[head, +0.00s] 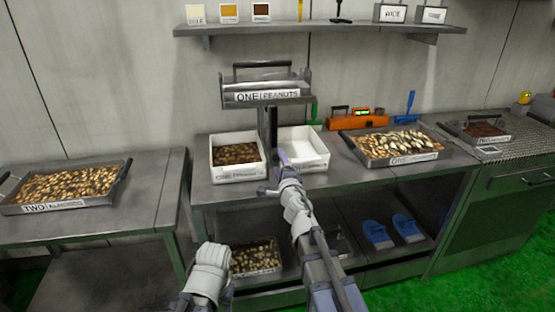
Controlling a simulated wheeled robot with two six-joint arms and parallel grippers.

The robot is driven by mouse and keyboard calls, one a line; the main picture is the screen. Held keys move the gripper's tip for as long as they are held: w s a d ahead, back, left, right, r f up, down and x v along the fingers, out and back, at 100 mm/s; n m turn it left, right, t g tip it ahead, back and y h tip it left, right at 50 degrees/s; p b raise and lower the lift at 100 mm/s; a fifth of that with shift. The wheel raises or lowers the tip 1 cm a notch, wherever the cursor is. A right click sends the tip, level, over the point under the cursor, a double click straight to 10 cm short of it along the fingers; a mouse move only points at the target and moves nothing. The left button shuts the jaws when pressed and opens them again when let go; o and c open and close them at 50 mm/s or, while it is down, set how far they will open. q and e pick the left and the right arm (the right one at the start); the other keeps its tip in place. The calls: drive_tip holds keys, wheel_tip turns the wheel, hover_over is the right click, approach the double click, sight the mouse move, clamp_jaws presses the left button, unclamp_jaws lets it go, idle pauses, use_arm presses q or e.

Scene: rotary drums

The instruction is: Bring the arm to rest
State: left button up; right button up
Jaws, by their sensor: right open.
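My right arm reaches up from the bottom centre to the middle table. My right gripper (283,158) is open, at the front left edge of an empty white bin (303,160). I see nothing held in it. Its fingers are small and partly hidden by my own wrist. Part of my left arm shows low in the picture, left of centre, but its gripper does not show.
A white bin of brown nuts (237,172) stands left of the empty one. A tray labelled ONE (400,160) lies to the right, behind it an orange scale (356,121). A tray labelled TWO (62,208) is on the left table. A shelf (320,29) hangs above.

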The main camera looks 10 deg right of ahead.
drive_tip(key=s, duration=0.3)
drive_tip(key=shift+s, duration=0.2)
drive_tip(key=s+a+f+n+g+h+p, duration=0.2)
drive_tip(key=s+f+n+g+h+p, duration=0.3)
drive_tip(key=s+f+n+g, duration=0.5)
drive_tip(key=s+a+f+n+g+y+p, duration=0.1)
drive_tip(key=s+a+n+g, duration=0.3)
drive_tip(key=s, duration=0.6)
drive_tip(key=s+a+f+n+g+y+p, duration=0.2)
drive_tip(key=s+a+n+g+p, duration=0.1)
drive_tip(key=s+n, duration=0.6)
drive_tip(key=s+a+g, duration=0.1)
drive_tip(key=a, duration=0.1)
drive_tip(key=shift+a+n+y, duration=0.3)
drive_tip(key=shift+a+y, duration=0.05)
drive_tip(key=shift+y, duration=0.05)
drive_tip(key=shift+w, duration=0.1)
